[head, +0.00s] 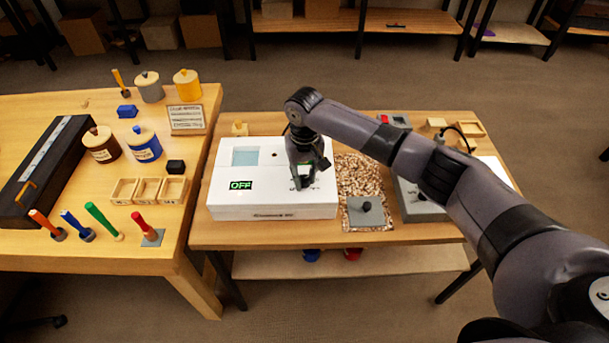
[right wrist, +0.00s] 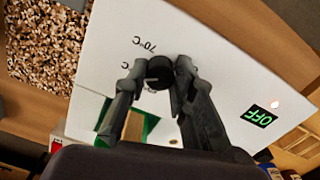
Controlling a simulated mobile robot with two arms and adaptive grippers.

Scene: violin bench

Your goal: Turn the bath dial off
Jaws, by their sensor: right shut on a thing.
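The bath is a white box (head: 272,208) on the right-hand table, with a water-filled opening (head: 245,157) in its top. Its display (head: 241,185) reads OFF in green, and the same display shows in the right wrist view (right wrist: 257,115). The black round dial (right wrist: 159,72) sits on the white top, with a "70°C" mark near it. My right gripper (right wrist: 160,80) is closed around the dial, one finger on each side. In the head view my right gripper (head: 309,181) hides the dial. My left gripper is not in view.
Wood chips (head: 358,168) and a grey plate with a black knob (head: 367,212) lie right of the bath. A grey device (head: 418,203) stands beyond them, under my right arm. The left table (head: 95,250) holds jars, colored-handled tools and small wooden trays.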

